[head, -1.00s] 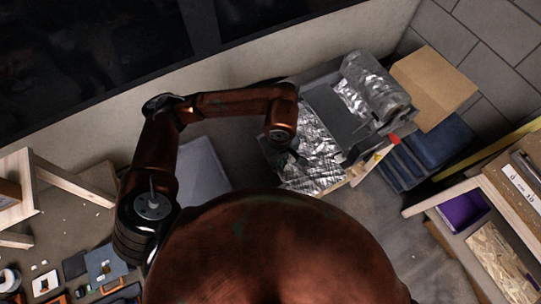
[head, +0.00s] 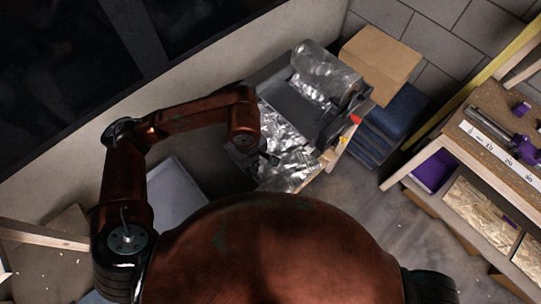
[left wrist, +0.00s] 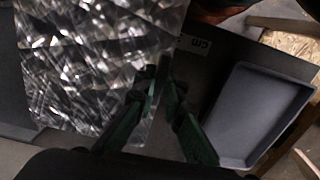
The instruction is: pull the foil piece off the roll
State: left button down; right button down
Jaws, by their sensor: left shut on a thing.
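The foil roll (head: 325,68) is a silvery cylinder on a dark dispenser (head: 292,103) against the back wall. The crinkled foil piece (head: 290,158) lies at the dispenser's front, below the roll in the picture. Whether it still joins the roll I cannot tell. My left gripper (head: 264,157) is at the foil's left edge, partly hidden under the wrist. In the left wrist view my green-sided fingers (left wrist: 163,78) are shut on the edge of the foil piece (left wrist: 90,65), which spreads to the left. My right gripper is out of view.
A grey tray (head: 180,192) lies left of the dispenser, and it also shows in the left wrist view (left wrist: 262,112). A wooden shelf (head: 480,200) is farther right. Floor between is clear.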

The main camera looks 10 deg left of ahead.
pick_arm(q)
jog(key=shift+s+a+r+p, duration=0.15)
jog(key=shift+r+p, duration=0.35)
jog(key=shift+r, duration=1)
jog(key=shift+s+a+r+p, duration=0.15)
jog(key=shift+r+p, duration=0.3)
jog(key=shift+r, duration=1.05)
